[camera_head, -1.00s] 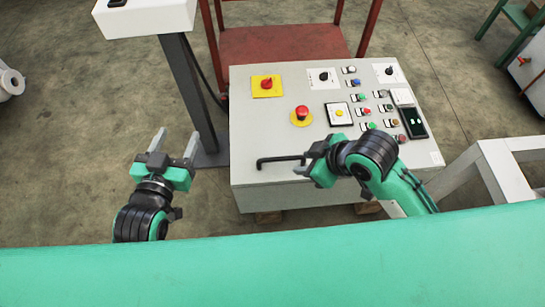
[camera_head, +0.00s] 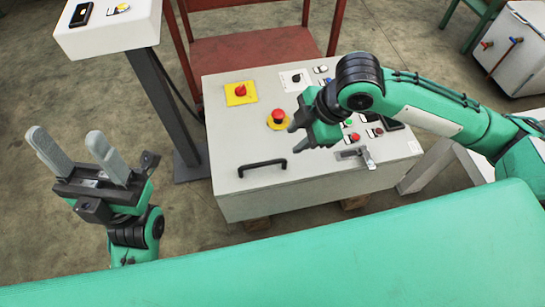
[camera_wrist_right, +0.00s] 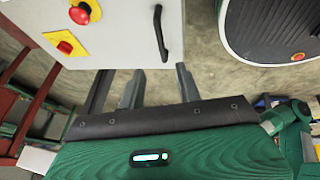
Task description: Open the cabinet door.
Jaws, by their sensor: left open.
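The light grey cabinet (camera_head: 235,140) stands ahead with its sloped, button-covered panel facing up; I see no open gap along it. Its black bar handle (camera_head: 262,166) lies near the panel's front edge, and also shows in the right wrist view (camera_wrist_right: 160,32). A metal latch (camera_head: 356,155) sits near the front right. My right gripper (camera_head: 297,120) is above the panel, up and right of the handle and apart from it. In the wrist view its fingers (camera_wrist_right: 157,90) are spread and empty. My left gripper (camera_head: 75,155) is open and empty, left of the cabinet.
A white box on a dark post (camera_head: 172,90) stands between my left gripper and the cabinet. A red metal frame (camera_head: 250,58) is behind. Red emergency buttons (camera_head: 278,117) and other controls stick up from the panel. A white cabinet (camera_head: 510,50) is at the far right.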

